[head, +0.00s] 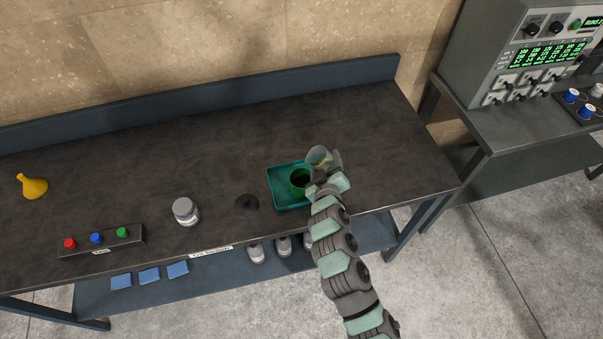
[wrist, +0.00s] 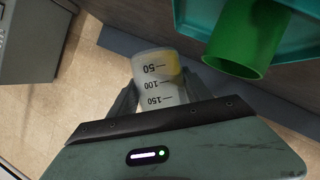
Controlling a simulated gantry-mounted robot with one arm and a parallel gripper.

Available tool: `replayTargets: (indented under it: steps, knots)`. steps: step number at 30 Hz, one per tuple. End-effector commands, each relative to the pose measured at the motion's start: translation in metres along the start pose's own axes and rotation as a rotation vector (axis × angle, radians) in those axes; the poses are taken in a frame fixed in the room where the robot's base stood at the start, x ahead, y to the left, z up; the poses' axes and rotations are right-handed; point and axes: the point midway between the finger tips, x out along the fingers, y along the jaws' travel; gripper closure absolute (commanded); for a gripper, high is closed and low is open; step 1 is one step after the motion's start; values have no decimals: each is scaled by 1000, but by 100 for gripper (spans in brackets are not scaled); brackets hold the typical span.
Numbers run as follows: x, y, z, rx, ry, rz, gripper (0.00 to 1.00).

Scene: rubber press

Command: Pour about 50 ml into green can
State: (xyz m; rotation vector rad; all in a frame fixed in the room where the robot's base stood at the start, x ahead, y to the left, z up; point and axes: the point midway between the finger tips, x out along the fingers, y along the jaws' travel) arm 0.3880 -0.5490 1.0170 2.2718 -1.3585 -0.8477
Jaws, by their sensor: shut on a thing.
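The green can (head: 300,181) stands in a teal tray (head: 283,203) on the dark workbench. In the wrist view the green can (wrist: 245,45) is at the upper right, its open mouth showing. My gripper (head: 326,176) is shut on a clear beaker (head: 317,156), just right of and behind the can. The beaker (wrist: 155,85) is marked 50, 100 and 150, and its marks appear upside down in the wrist view. Yellowish liquid shows near its 50 mark, toward the can side. The beaker is apart from the can in the wrist view. No stream of liquid is visible.
The bench's back middle is clear. A control console (head: 540,50) stands at right.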

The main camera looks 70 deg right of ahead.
Motion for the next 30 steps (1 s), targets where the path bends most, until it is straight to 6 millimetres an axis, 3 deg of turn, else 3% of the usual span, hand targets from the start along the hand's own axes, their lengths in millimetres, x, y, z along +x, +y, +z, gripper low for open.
replayTargets:
  steps: [13, 21, 30]
  knots:
    - [0, 1, 1, 8, -2, -3, 90]
    - [1, 8, 4, 98, -5, -40, 90]
    - [11, 6, 26, 259, -9, -110, 90]
